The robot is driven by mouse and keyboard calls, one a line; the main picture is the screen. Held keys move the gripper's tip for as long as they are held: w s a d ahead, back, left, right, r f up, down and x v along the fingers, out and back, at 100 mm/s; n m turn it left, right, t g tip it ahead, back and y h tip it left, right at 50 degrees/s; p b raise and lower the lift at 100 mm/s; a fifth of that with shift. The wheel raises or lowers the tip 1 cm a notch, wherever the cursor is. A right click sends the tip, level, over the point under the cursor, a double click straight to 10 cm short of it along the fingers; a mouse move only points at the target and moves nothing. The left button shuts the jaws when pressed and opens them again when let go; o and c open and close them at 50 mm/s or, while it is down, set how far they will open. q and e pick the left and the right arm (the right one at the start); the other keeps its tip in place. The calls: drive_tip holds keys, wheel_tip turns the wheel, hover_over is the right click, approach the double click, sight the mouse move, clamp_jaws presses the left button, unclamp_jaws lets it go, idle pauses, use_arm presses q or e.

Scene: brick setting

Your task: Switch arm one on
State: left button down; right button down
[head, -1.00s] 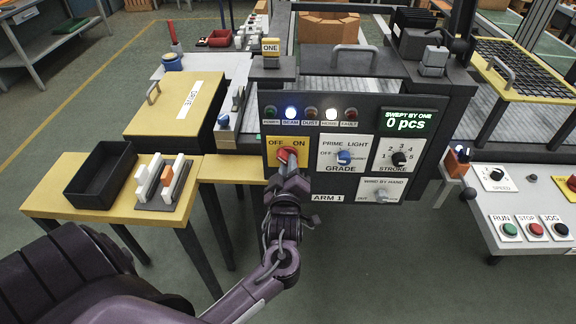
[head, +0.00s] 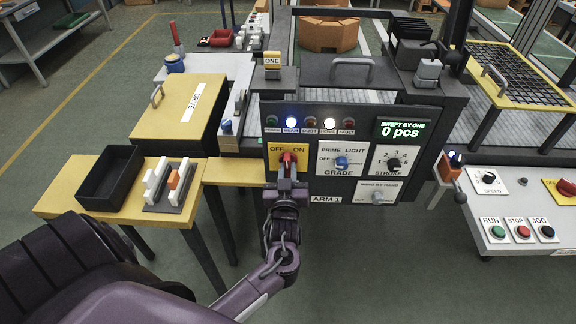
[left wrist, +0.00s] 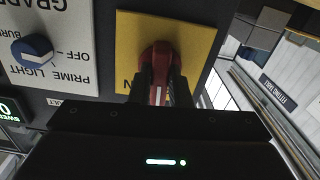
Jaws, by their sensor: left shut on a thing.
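The arm 1 panel (head: 350,120) stands ahead in the head view, with a yellow OFF/ON plate (head: 273,161) at its lower left. A red switch handle (head: 288,157) sits on this plate, between and just below the words, and looks about upright. My left gripper (head: 287,178) reaches up to it from below and is shut on the handle. In the left wrist view the red handle (left wrist: 160,66) stands between the two dark fingers on the yellow plate (left wrist: 195,40). The fingers hide its lower part. My right gripper is not in view.
Beside the switch are the blue GRADE knob (head: 341,162), the STROKE knob (head: 394,163) and a grey knob (head: 377,197). The beam lamp (head: 291,123) and home lamp (head: 330,123) are lit. A black tray (head: 110,178) lies on the yellow table at left.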

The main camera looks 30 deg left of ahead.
use_arm(q)
drive_tip(key=m+p, duration=0.3)
drive_tip(key=m, duration=0.2)
drive_tip(key=shift+a+r+m, duration=0.1)
drive_tip(key=shift+r+m, duration=0.05)
drive_tip(key=shift+m, duration=0.15)
drive_tip(key=shift+m+p, duration=1.4)
drive_tip(key=shift+m, duration=0.8)
drive_tip(key=c, duration=1.4)
unclamp_jaws()
drive_tip(key=shift+o, duration=0.2)
drive_tip(key=shift+s, duration=0.1)
drive_tip(key=b+v, duration=0.1)
drive_tip(key=v, duration=0.6)
drive_tip(key=shift+s+d+b, duration=0.2)
drive_tip(key=shift+s+b, duration=0.1)
